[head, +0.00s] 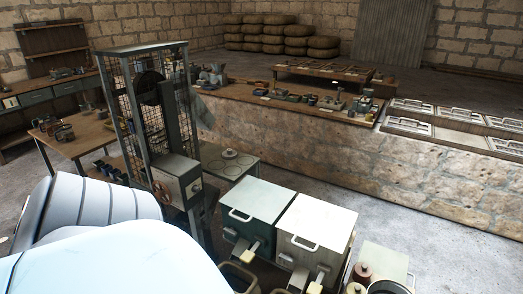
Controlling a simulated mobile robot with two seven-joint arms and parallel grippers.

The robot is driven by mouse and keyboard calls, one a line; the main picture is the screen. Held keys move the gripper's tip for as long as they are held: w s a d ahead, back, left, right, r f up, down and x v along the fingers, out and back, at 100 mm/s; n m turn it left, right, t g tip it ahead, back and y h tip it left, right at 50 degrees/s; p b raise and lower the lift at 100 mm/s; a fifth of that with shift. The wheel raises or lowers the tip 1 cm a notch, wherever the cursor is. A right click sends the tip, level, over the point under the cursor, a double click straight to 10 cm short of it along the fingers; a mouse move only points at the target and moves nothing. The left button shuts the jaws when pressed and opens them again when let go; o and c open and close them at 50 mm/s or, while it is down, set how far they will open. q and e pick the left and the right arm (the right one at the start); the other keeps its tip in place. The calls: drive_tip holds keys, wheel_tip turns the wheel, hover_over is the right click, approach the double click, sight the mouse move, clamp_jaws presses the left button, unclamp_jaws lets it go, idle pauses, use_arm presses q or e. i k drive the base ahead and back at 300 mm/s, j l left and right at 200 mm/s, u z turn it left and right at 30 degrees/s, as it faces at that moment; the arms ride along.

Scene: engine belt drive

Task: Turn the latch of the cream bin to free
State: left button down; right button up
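The cream bin (316,222) stands at the lower middle right, with a pale lid and a white loop handle (304,243) on its front. Its latch (318,278) appears as a small yellowish and grey piece low on the front, near the bottom edge. I cannot tell which way the latch is turned. Neither of my grippers is in view. A large pale part of my own body covers the lower left.
A teal bin (257,200) with a similar latch (251,252) stands just left of the cream bin. A tall wire-mesh frame (150,120) rises further left. Round containers (362,272) stand at the lower right. Bare floor (430,250) lies to the right.

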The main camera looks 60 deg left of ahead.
sight(287, 257)
drive_tip(key=u, duration=1.6)
drive_tip(key=i+j+z, duration=0.15)
drive_tip(key=j, duration=0.35)
drive_tip(key=i+j+z, duration=0.15)
drive_tip(key=j, duration=0.35)
drive_tip(key=i+j+z, duration=0.15)
drive_tip(key=j, duration=0.4)
drive_tip(key=j+z, duration=0.2)
drive_tip(key=j, duration=0.3)
drive_tip(key=i+j+z, duration=0.1)
drive_tip(key=i+j, duration=0.3)
drive_tip(key=j, duration=0.25)
drive_tip(key=i+j+z, duration=0.15)
drive_tip(key=j, duration=0.2)
